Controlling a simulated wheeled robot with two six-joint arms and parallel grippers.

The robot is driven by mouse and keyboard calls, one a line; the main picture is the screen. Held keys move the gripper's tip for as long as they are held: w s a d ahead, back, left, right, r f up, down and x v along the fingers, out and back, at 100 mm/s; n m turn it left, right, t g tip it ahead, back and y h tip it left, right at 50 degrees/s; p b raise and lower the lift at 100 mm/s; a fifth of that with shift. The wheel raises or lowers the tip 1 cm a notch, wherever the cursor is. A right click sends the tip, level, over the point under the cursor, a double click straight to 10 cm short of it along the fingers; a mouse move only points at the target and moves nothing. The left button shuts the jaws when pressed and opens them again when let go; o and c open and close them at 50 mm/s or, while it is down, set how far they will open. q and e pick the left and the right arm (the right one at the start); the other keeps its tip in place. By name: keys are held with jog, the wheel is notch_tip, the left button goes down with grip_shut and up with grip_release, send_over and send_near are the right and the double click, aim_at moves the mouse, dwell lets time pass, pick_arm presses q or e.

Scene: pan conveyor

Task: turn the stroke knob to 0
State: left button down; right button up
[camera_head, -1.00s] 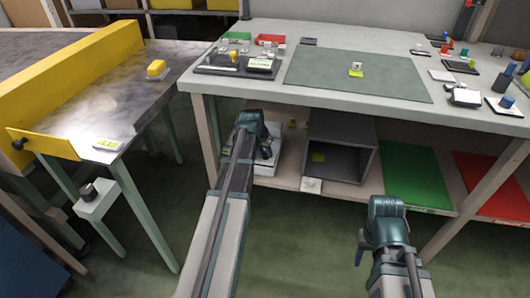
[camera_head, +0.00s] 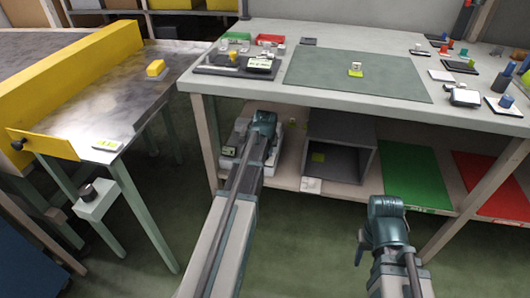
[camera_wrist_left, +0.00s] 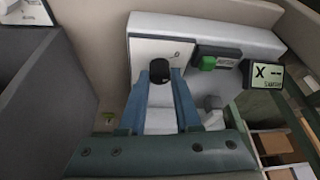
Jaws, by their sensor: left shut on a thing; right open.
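In the left wrist view a black round knob (camera_wrist_left: 160,70) stands on a white panel (camera_wrist_left: 143,50) of a pale machine. A small dark mark is printed to the right of the knob. My left gripper (camera_wrist_left: 162,82) has its two blue fingers shut on the knob, one on each side. Which way the knob points cannot be read. In the head view the machine (camera_head: 229,152) sits on the lower shelf, partly behind my left arm. My right gripper (camera_head: 361,248) is open and empty, low over the floor, and its fingertips show poorly.
Right of the knob are a green button (camera_wrist_left: 208,63) and a display (camera_wrist_left: 267,77). A grey open box (camera_head: 340,178) stands beside the machine. The tabletop (camera_head: 235,93) is above. Another dark knob (camera_head: 88,191) sits on a box by the conveyor table at left.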

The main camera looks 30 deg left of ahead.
pick_arm(q)
jog(key=n+g, duration=0.1)
jog(key=n, duration=0.2)
jog(key=n+y, duration=0.1)
jog(key=n, duration=0.2)
jog(key=shift+w+d+g+y, duration=0.1)
jog(key=shift+d+g+y, duration=0.05)
jog(key=shift+g+y, duration=0.2)
jog(key=shift+n, duration=0.4)
jog(key=c, duration=0.6)
grip_release()
